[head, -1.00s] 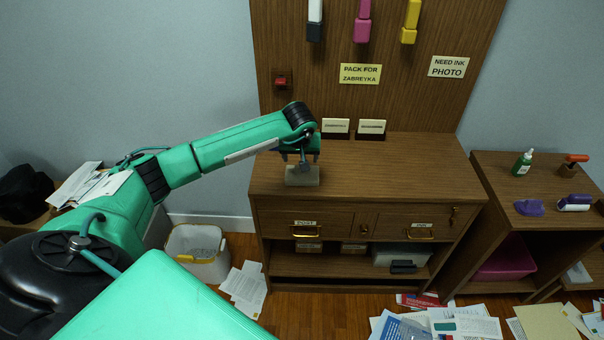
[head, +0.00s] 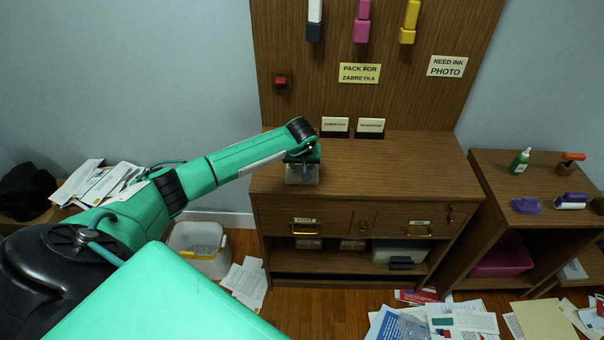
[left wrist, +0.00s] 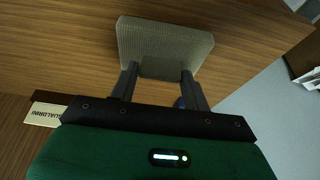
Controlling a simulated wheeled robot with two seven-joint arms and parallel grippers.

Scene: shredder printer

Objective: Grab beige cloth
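The beige cloth (head: 302,174) is a small block-like grey-beige piece on the brown desk top, near its front left. My left gripper (head: 303,160) is right above it, pointing down. In the left wrist view the cloth (left wrist: 165,38) lies at the ends of the two dark fingers of the left gripper (left wrist: 160,82). The fingers stand apart, with the cloth's darker near part between them; contact is not clear. The cloth rests on the desk. My right gripper is not in view.
Two name cards (head: 335,125) stand at the back of the desk (head: 400,170). The desk top to the right is clear. A white bin (head: 198,250) stands left of the desk. A lower side table (head: 535,180) holds a green bottle (head: 520,161). Papers litter the floor.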

